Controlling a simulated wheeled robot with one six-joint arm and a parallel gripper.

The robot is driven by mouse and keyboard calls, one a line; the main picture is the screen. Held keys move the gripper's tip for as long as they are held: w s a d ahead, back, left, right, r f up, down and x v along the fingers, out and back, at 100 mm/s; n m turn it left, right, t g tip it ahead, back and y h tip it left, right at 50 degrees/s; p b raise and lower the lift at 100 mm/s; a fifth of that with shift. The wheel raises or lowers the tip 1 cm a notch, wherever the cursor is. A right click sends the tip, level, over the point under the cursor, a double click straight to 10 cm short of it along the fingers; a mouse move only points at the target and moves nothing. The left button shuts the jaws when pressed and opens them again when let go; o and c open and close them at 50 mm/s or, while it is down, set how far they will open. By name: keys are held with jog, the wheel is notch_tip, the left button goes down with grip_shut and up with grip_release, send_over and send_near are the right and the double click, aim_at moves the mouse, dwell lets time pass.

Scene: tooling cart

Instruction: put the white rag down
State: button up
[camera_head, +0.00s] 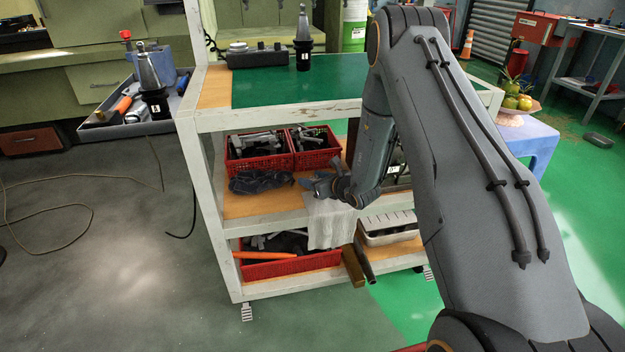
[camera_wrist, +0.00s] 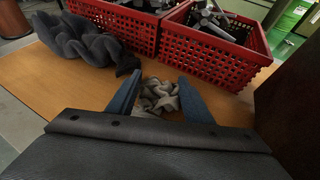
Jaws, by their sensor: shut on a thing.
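The white rag (camera_head: 329,222) hangs down over the front edge of the cart's middle shelf in the head view. In the wrist view its bunched top (camera_wrist: 160,95) sits between the fingers. My gripper (camera_head: 322,187) is shut on the rag at the middle shelf (camera_head: 245,206), in front of the red baskets. The two blue fingers show in the wrist view (camera_wrist: 158,98), one on each side of the cloth. Whether the rag's bunched part rests on the shelf is not clear.
A dark grey crumpled cloth (camera_head: 260,181) lies left of my gripper on the middle shelf. Two red baskets (camera_head: 262,160) with metal parts stand behind. The lower shelf holds another red bin (camera_head: 275,267) and a metal tray (camera_head: 388,226). Bare wood shows between the grey cloth and the rag.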

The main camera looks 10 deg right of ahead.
jog(key=shift+f, duration=0.15)
jog(key=o, duration=1.1)
